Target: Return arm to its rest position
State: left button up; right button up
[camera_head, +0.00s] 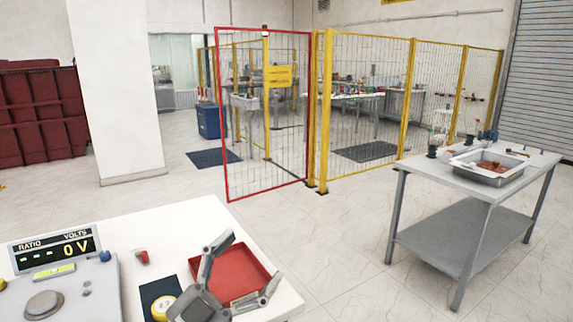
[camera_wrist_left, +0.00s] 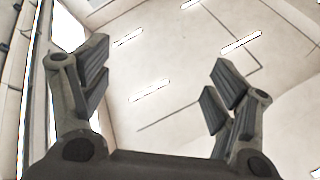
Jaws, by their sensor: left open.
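My left gripper (camera_head: 246,262) is at the bottom of the head view, over the white table with a red tray (camera_head: 240,272) behind it. Its two fingers are spread apart with nothing between them. In the left wrist view the open left gripper (camera_wrist_left: 158,88) has only ceiling and ceiling lights behind it, so it points upward. My right gripper is not in either view.
A meter unit (camera_head: 62,285) reading 0 V stands on the white table (camera_head: 190,222) at left, near a yellow round item (camera_head: 162,306). A grey table (camera_head: 455,195) with a metal tray (camera_head: 462,171) stands at right. Clear floor (camera_head: 335,235) lies between; a red-framed fence gate (camera_head: 228,150) is behind.

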pick_arm(q)
jog(key=s+a+f+n+y, duration=0.1)
jog(key=a+f+n+y, duration=1.3)
jog(key=f+y, duration=0.4)
jog(key=s+f+g+h, duration=0.1)
jog(key=s+f+g, duration=0.7)
jog(key=s, duration=0.4)
jog(key=s+f+g+h, duration=0.1)
jog(key=s+f+g, duration=0.4)
jog(key=s+f, duration=0.65)
notch_tip(320, 180, down, 23)
jog(key=g, duration=0.1)
jog(key=s+a+f+m+g, duration=0.1)
jog(key=s+a+f, duration=0.2)
jog(key=s+f, duration=1.5)
jog(key=shift+a+g+y, duration=0.15)
jog(key=shift+g+y, duration=0.15)
